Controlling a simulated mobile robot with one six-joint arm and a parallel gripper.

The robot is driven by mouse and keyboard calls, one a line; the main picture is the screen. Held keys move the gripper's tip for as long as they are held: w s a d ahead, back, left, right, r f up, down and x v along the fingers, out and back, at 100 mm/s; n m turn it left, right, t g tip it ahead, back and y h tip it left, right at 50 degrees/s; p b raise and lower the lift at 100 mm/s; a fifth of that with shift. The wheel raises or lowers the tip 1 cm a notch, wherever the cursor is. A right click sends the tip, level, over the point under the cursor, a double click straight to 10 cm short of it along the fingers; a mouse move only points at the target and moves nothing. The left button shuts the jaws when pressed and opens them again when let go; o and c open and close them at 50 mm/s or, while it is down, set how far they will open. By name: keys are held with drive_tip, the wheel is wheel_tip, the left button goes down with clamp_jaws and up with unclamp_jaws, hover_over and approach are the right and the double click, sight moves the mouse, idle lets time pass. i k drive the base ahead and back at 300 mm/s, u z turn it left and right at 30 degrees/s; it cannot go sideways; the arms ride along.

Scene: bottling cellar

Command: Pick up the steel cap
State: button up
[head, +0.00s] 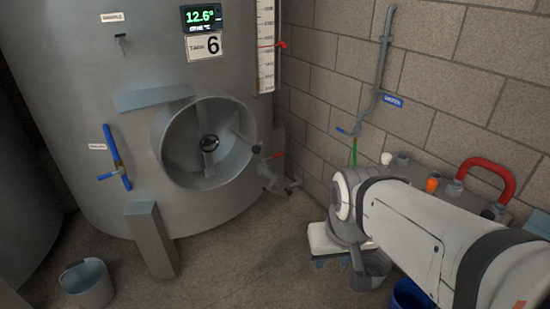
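I cannot pick out the steel cap for certain. Small pieces stand on a grey-brown top at the right, behind my arm: a pale one (387,158), an orange one (432,185) and a grey one (453,187). They are too small to tell which, if any, is the steel cap. My white arm crosses the lower right and hides part of that top. I cannot make out my gripper's fingers; the far end of the arm is hidden behind its own links.
A big steel tank (75,60) with a round hatch (240,115) and a valve fills the left. A grey bucket (88,285) stands at the lower left. A blue bucket (408,298) is at the bottom. The middle floor (240,265) is clear.

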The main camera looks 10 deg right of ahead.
sight(284, 188)
drive_tip(key=u, duration=0.05)
drive_tip(key=i, duration=2.1)
drive_tip(key=z, duration=0.85)
